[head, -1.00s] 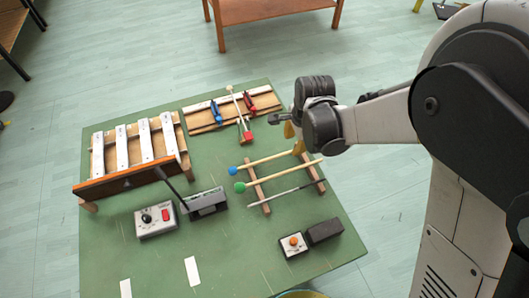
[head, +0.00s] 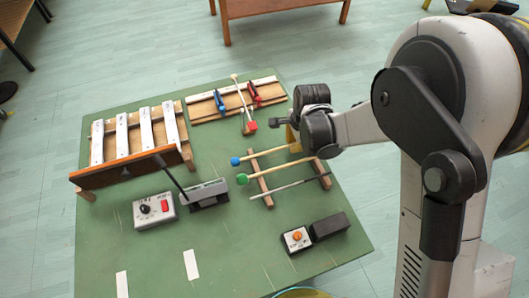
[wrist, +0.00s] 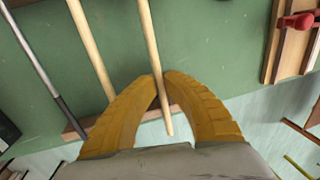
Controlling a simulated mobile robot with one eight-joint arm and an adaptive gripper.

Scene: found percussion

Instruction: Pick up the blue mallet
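The blue mallet (head: 265,154) has a round blue head and a pale wooden handle. It lies across a wooden rack (head: 260,181), with its head pointing left. In the wrist view its handle (wrist: 150,40) runs between the yellow fingertips of my gripper (wrist: 161,77), which are close together on it near its butt end. My gripper (head: 293,140) is shut on the handle at rack height. The mallet's head is outside the wrist view. I see no clear gap between the mallet and the rack.
A green-headed mallet (head: 285,167) and a thin grey stick (head: 303,183) lie beside it on the rack. A metal-bar instrument (head: 146,132), a grey box (head: 154,210) and an orange-button box (head: 296,240) stand on the green table.

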